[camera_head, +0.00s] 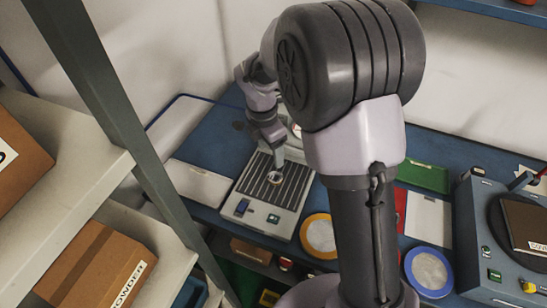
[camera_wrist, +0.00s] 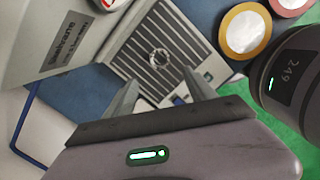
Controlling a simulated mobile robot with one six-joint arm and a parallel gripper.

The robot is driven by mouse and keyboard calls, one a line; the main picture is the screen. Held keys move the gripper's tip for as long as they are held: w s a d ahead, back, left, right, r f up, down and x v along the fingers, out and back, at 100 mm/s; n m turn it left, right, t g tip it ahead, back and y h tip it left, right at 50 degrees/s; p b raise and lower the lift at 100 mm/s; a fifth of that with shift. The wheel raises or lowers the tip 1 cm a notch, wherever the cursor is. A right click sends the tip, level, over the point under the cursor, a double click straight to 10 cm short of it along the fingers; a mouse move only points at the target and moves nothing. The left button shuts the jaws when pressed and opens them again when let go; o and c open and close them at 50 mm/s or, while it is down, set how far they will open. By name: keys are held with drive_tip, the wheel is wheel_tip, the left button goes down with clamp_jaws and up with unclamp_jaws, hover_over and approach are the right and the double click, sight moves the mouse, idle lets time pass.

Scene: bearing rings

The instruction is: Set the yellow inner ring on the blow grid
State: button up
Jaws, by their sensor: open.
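The blow grid (camera_head: 247,190) is a pale bench unit with a dark slatted top, also seen in the wrist view (camera_wrist: 195,60). A small metallic ring (camera_wrist: 160,58) lies on the slats near the middle; it shows in the head view too (camera_head: 275,178). Its yellow marking cannot be made out. My gripper (camera_wrist: 160,92) is open, its two fingers apart with nothing between them. In the head view my gripper (camera_head: 279,163) is over the grid close to the ring. The exact height of the fingertips above the ring is hard to tell.
A yellow-rimmed round dish (camera_head: 305,245) stands right of the grid, and a blue-rimmed one (camera_head: 408,270) farther right. A blue machine (camera_head: 482,245) stands at the right. A shelf with boxes (camera_head: 95,262) is at the left. My arm hides part of the bench.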

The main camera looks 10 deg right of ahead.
drive_tip(key=s+r+m+t+y, duration=0.1)
drive_tip(key=s+r+m+t, duration=0.1)
drive_tip(key=s+r+m, duration=1)
drive_tip(key=s+a+r+m+t+y, duration=0.1)
drive_tip(key=s+r+m, duration=0.1)
drive_tip(key=s+m, duration=0.4)
drive_tip(key=s+a+r+m+t+y, duration=0.1)
drive_tip(key=s+r+m+t, duration=0.1)
drive_tip(key=s+m, duration=0.4)
drive_tip(key=shift+s+a+r+m, duration=0.15)
drive_tip(key=shift+s+r+m, duration=0.15)
drive_tip(key=shift+m, duration=0.9)
drive_tip(key=shift+f+b, duration=0.3)
drive_tip(key=shift+b, duration=0.05)
